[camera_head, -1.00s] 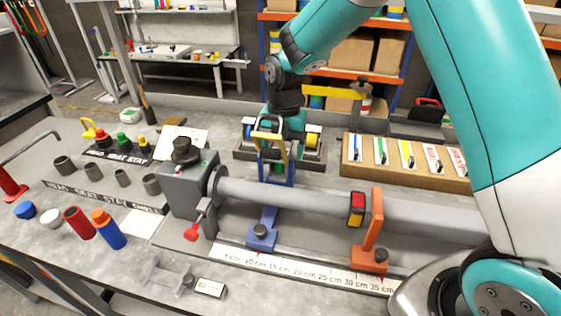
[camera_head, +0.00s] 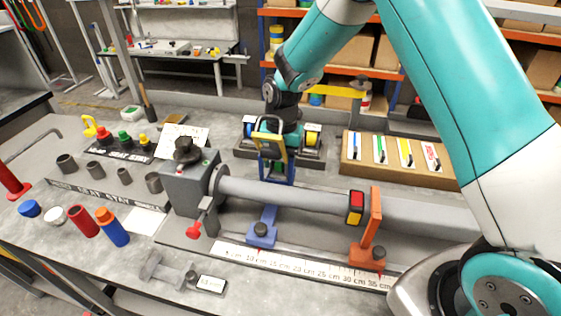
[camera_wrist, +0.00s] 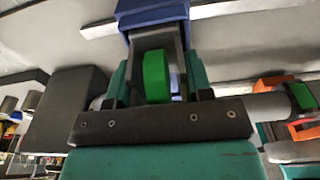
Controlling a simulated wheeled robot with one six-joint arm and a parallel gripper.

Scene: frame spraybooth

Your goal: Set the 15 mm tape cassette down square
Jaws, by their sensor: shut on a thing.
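My gripper (camera_head: 276,168) is behind the grey tube, partly hidden by it and by a blue and yellow upright frame (camera_head: 271,149). In the wrist view, my gripper (camera_wrist: 157,92) is shut on a tape cassette with a green roll (camera_wrist: 156,77). I cannot read a width on it. A dark holder (camera_head: 238,153) stands around the gripper area, with a blue roll (camera_head: 249,127) on the left and a yellow roll (camera_head: 313,135) on the right. Whether the held cassette touches the holder is hidden.
The grey tube (camera_head: 300,197) crosses in front, on a blue support (camera_head: 262,234) and an orange support (camera_head: 370,232). A grey headstock (camera_head: 188,185) stands left. A box of coloured cards (camera_head: 361,173) stands right. Coloured caps and cylinders fill the left bench.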

